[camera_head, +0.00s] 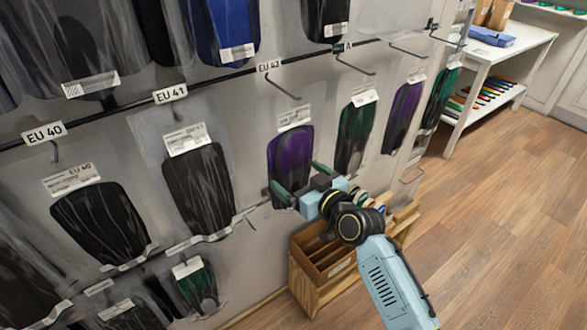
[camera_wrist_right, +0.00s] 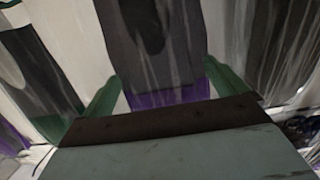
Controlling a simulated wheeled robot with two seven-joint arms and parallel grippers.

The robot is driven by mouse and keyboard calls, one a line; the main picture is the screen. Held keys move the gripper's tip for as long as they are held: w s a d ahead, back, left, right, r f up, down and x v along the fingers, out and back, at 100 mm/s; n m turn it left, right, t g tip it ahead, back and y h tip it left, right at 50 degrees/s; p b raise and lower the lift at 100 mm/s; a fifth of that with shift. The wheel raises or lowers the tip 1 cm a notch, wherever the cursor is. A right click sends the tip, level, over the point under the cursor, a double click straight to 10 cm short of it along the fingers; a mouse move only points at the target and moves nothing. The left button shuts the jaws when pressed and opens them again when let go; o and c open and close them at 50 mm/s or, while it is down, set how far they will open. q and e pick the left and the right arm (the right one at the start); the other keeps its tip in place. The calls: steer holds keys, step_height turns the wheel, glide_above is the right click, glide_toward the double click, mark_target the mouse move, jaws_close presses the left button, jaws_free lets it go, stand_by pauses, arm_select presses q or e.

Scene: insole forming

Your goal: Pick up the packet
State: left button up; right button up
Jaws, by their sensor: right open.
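Several clear packets with insoles hang on wall hooks in the head view. A packet with a purple insole (camera_head: 289,152) hangs below the EU 42 label, right of the middle of the rack. My right gripper (camera_head: 300,178) is open in front of its lower part, with the green fingers apart. In the right wrist view the two green fingers of my right gripper (camera_wrist_right: 160,95) stand on either side of a dark and purple packet (camera_wrist_right: 160,60). I cannot tell whether they touch it. My left gripper is not in view.
A black packet (camera_head: 198,190) hangs to the left and a green one (camera_head: 355,135) to the right. A wooden box (camera_head: 315,285) stands on the floor below my right arm. A white shelf table (camera_head: 520,50) stands at the back right. The wooden floor on the right is clear.

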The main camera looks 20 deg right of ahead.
steer(key=c, duration=1.1)
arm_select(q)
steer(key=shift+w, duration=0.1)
arm_select(e)
steer(key=shift+r, duration=0.1)
